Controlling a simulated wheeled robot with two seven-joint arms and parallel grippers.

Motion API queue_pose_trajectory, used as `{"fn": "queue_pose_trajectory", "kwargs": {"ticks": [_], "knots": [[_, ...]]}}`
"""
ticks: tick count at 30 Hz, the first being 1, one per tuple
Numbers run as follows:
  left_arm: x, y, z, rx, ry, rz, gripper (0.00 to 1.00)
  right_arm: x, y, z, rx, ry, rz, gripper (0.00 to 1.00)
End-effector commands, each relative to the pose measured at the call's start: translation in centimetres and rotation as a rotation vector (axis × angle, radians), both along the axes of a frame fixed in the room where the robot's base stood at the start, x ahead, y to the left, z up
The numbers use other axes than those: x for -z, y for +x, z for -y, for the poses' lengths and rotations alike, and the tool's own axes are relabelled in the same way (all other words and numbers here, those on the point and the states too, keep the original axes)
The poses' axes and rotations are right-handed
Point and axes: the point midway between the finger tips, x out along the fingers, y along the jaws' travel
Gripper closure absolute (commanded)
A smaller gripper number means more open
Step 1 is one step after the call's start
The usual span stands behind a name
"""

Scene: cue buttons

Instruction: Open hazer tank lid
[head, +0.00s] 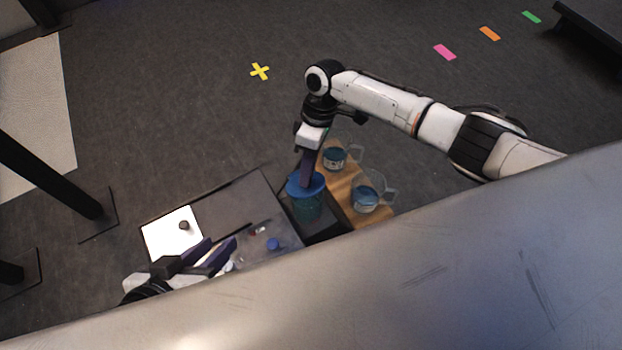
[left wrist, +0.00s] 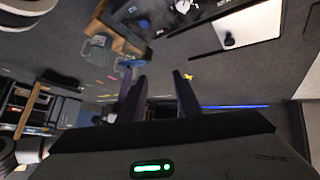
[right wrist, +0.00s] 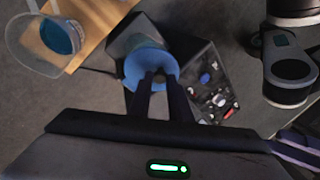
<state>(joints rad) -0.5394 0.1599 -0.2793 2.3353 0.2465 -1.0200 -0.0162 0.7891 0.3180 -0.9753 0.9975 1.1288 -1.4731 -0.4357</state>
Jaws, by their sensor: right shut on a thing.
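The hazer tank (head: 307,208) is a dark, see-through teal container with a round blue lid (head: 296,186) on top. My right gripper (head: 306,181) reaches down onto the lid from above. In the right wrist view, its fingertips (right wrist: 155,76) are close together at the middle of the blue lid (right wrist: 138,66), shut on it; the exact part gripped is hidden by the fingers. The lid appears to sit on the tank's top. My left gripper (head: 222,250) is open and empty, over the near left part of the dark table. Its fingers (left wrist: 158,84) stand apart.
A wooden board (head: 350,205) right of the tank carries two clear jugs (head: 367,198) (head: 336,158) with blue liquid. A white panel with a black knob (head: 172,232) lies left. A blue knob (head: 273,244) and small parts sit near the tank. Black stand posts (head: 50,178) rise at far left.

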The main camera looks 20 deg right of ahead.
Motion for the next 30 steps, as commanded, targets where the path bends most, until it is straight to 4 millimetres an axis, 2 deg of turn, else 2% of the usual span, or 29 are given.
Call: {"fn": "queue_pose_trajectory", "kwargs": {"ticks": [2,10,27,28,30], "knots": [[-1.3,0.6,0.8,0.0,-0.047,0.051,0.69,0.2,0.4,-0.2,-0.001,-0.006,-0.04,1.0],[-2.9,0.7,1.9,0.002,-0.124,0.099,0.69,-0.4,1.1,-0.3,-0.002,-0.024,-0.13,1.0],[-3.6,0.7,2.1,0.003,-0.148,0.114,0.69,-0.7,1.2,-0.2,-0.002,-0.032,-0.159,1.0],[-3.6,0.7,2.1,0.003,-0.148,0.114,0.69,-0.7,1.2,-0.2,-0.002,-0.033,-0.158,0.79],[-3.6,0.7,2.1,0.002,-0.148,0.114,0.69,-0.7,1.2,-0.3,-0.003,-0.032,-0.157,0.67]]}}
